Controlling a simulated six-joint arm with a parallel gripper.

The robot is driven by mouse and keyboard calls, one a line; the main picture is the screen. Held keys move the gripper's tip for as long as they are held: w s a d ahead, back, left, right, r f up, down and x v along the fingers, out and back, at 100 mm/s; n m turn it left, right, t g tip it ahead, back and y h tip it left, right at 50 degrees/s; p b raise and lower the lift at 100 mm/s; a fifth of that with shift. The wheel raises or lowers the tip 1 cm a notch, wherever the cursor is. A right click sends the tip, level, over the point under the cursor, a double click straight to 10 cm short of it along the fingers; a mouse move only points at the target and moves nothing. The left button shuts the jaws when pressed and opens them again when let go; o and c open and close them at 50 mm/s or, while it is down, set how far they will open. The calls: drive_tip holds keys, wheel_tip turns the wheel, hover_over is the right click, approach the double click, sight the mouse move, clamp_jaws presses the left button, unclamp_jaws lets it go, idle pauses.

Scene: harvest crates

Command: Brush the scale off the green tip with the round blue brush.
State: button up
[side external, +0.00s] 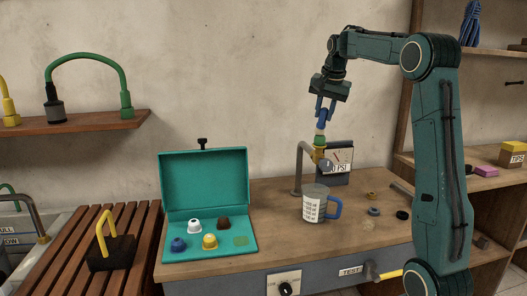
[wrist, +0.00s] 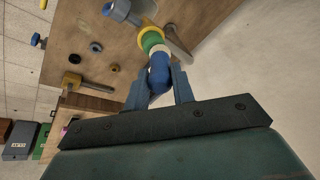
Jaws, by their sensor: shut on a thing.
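My gripper (side external: 324,104) points down over the bench. In the wrist view my gripper (wrist: 160,76) is shut on the round blue brush (wrist: 158,66). The brush (side external: 321,117) is upright, with a pale band at its lower end. The green tip (side external: 320,139) is directly below that band and appears to touch it; it also shows in the wrist view (wrist: 152,40). The tip sits on a brass-coloured fitting (side external: 317,152) at the end of a bent grey pipe (side external: 298,170). I cannot make out scale on the tip; its top face is hidden.
An open teal case (side external: 205,180) holds several coloured caps. A black block with a yellow handle (side external: 105,235) is at left. Bench front centre is clear.

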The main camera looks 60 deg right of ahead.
drive_tip(key=shift+f, duration=0.1)
idle(0.3)
drive_tip(key=shift+s+a, duration=0.2)
idle(0.5)
drive_tip(key=shift+r, duration=3.65)
drive_tip(key=shift+f, duration=0.1)
